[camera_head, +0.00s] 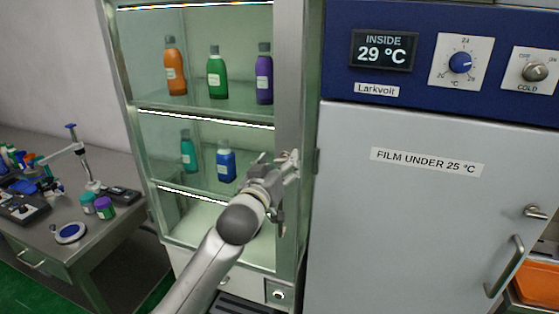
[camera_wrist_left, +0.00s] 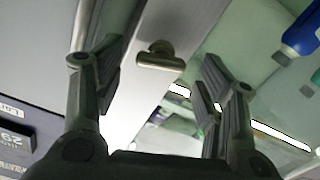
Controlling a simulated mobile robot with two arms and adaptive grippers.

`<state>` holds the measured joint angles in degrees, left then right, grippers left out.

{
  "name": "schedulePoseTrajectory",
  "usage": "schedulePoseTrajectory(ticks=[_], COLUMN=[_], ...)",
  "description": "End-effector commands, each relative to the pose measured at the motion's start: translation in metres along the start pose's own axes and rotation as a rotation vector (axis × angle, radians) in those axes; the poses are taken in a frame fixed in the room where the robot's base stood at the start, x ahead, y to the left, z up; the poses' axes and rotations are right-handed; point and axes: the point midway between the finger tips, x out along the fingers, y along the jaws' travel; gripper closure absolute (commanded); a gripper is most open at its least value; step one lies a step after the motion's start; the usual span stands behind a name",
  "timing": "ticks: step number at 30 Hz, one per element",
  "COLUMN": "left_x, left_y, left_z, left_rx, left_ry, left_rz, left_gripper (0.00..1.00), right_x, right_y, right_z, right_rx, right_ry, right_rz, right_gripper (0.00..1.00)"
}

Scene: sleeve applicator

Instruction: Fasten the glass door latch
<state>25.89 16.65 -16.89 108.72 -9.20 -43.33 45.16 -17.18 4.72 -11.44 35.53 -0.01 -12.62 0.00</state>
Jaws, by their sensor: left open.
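The glass-fronted cabinet has a pale metal frame (camera_head: 290,70), and bottles show through the glass. In the left wrist view, the latch, a small metal turn handle (camera_wrist_left: 160,56), sits on the pale frame strip with its bar roughly crosswise to the strip. My left gripper (camera_head: 282,187) is open in front of the cabinet's right frame post. In the wrist view its fingers (camera_wrist_left: 162,78) stand on either side of the latch, apart from it. In the head view the gripper covers the latch area. Whether the door is fully closed I cannot tell. My right gripper is not in view.
A grey refrigerator door (camera_head: 420,220) with a handle (camera_head: 505,267) stands directly right of the cabinet, below a blue control panel (camera_head: 340,60). A metal side table (camera_head: 60,215) with tools and jars is at left. A blue bottle (camera_wrist_left: 303,30) shows behind glass.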

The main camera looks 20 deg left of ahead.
Motion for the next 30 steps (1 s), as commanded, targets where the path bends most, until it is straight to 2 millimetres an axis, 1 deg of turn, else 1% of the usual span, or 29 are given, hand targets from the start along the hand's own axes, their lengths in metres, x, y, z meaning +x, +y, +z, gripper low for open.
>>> schedulePoseTrajectory(ticks=[3,10,11,21,26,30], left_x=[0.003,0.004,0.004,0.004,0.004,0.004], left_y=[0.000,0.000,0.000,0.000,0.001,0.001], left_z=[0.000,0.001,0.001,0.001,-0.001,-0.002], left_rx=[0.000,0.000,0.000,0.000,0.032,0.142], left_ry=[-0.001,0.000,0.000,0.000,-0.001,-0.002], left_rz=[0.000,0.001,0.001,0.000,0.000,0.000], left_gripper=[0.36,0.36,0.37,0.81,0.81,0.81], right_x=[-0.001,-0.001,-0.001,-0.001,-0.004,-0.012], right_y=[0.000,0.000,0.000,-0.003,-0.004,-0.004], right_z=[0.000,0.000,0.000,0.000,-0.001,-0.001], right_rx=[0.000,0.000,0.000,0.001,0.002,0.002], right_ry=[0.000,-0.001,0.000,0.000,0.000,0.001], right_rz=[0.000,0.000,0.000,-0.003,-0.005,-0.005], right_gripper=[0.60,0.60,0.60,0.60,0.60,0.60])
